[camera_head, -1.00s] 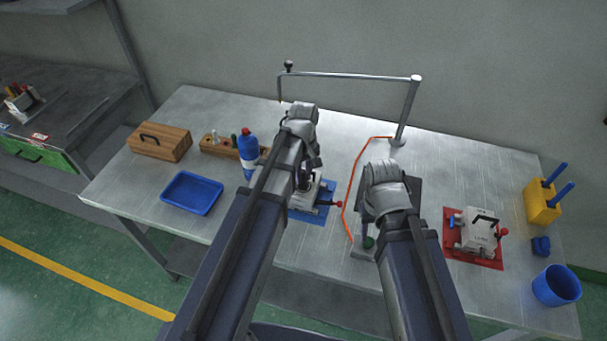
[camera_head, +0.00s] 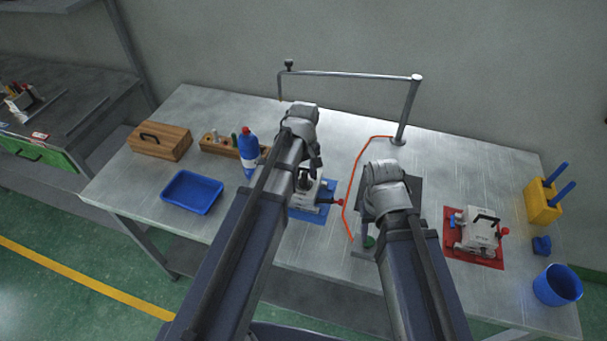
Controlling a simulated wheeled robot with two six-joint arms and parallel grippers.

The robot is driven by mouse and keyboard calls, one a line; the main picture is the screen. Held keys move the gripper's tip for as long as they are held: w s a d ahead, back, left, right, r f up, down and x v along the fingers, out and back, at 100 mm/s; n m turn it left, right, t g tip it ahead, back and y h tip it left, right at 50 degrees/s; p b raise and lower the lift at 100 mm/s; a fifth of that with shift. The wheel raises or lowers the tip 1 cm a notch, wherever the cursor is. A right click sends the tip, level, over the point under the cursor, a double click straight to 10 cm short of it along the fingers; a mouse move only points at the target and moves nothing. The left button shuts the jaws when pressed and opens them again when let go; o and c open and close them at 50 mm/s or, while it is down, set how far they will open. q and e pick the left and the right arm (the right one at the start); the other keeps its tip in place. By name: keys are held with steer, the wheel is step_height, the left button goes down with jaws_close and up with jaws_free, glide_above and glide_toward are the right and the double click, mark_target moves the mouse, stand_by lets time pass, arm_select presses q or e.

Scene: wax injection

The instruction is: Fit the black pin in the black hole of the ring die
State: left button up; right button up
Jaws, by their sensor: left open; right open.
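A light-coloured die (camera_head: 308,194) with a red knob stands on a blue mat (camera_head: 309,216), partly hidden by my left arm. A second light-coloured die (camera_head: 477,236) with a black handle and red knob sits on a red mat (camera_head: 488,262). I cannot tell which is the ring die. My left gripper (camera_head: 306,181) is open, close over the blue-mat die; its fingertips are small and partly covered. My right gripper is hidden behind its wrist, above the grey stand. I cannot make out the black pin or the black hole.
A wooden rack (camera_head: 219,147) with small pegs, a blue bottle (camera_head: 248,150), a wooden box (camera_head: 160,142) and a blue tray (camera_head: 192,192) are left. A metal rail (camera_head: 350,74) stands behind, an orange cord (camera_head: 350,185) between my arms. A yellow holder (camera_head: 541,203) and blue cup (camera_head: 556,286) are right.

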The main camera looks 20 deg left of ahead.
arm_select(q)
step_height(320, 180, up, 8)
steer(key=p, duration=0.7)
steer(key=shift+f, duration=0.2)
